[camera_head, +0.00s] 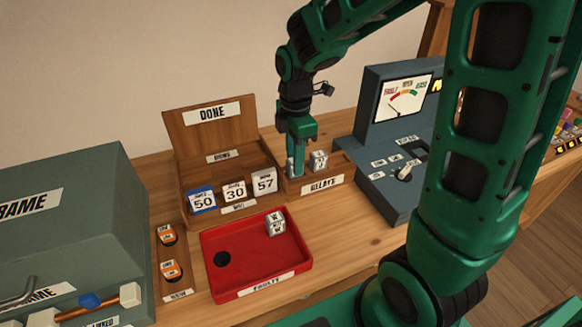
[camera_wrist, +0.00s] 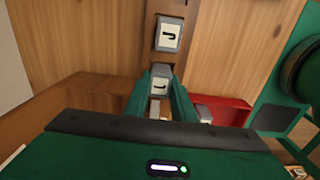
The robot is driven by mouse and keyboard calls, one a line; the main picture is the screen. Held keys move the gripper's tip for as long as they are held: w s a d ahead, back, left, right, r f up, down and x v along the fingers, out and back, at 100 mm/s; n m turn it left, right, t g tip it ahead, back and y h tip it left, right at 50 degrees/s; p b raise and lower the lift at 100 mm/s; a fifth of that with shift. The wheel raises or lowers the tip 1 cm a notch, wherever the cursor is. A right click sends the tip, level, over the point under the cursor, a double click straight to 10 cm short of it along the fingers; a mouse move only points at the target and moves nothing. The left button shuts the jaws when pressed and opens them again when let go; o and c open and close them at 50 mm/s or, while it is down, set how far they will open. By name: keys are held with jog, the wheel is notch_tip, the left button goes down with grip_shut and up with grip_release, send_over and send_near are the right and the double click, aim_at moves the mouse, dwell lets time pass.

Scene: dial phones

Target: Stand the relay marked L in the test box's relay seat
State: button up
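My gripper (camera_head: 297,166) is lowered over the left end of the wooden RELAYS rack (camera_head: 325,184). In the wrist view its green fingers (camera_wrist: 161,92) stand on both sides of a grey relay (camera_wrist: 160,80) with a dark mark on a white face. I cannot tell whether they press on it. A second relay (camera_head: 319,160) stands in the rack to the right; it also shows in the wrist view (camera_wrist: 168,35). Both marks look like a turned hook or L, too unclear to read. The blue-grey test box (camera_head: 372,130) stands to the right, its relay seat hard to make out.
A red FAULTY tray (camera_head: 235,280) holds another small relay (camera_head: 275,222). The wooden DONE rack (camera_head: 182,135) holds blocks marked 50, 30 and 57. A large grey-green cabinet (camera_head: 70,220) stands left. Bare tabletop (camera_head: 345,225) lies in front of the RELAYS rack.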

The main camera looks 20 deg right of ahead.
jog(key=shift+c, duration=1.1)
jog(key=shift+r, duration=3.05)
jog(key=shift+a+r, duration=0.1)
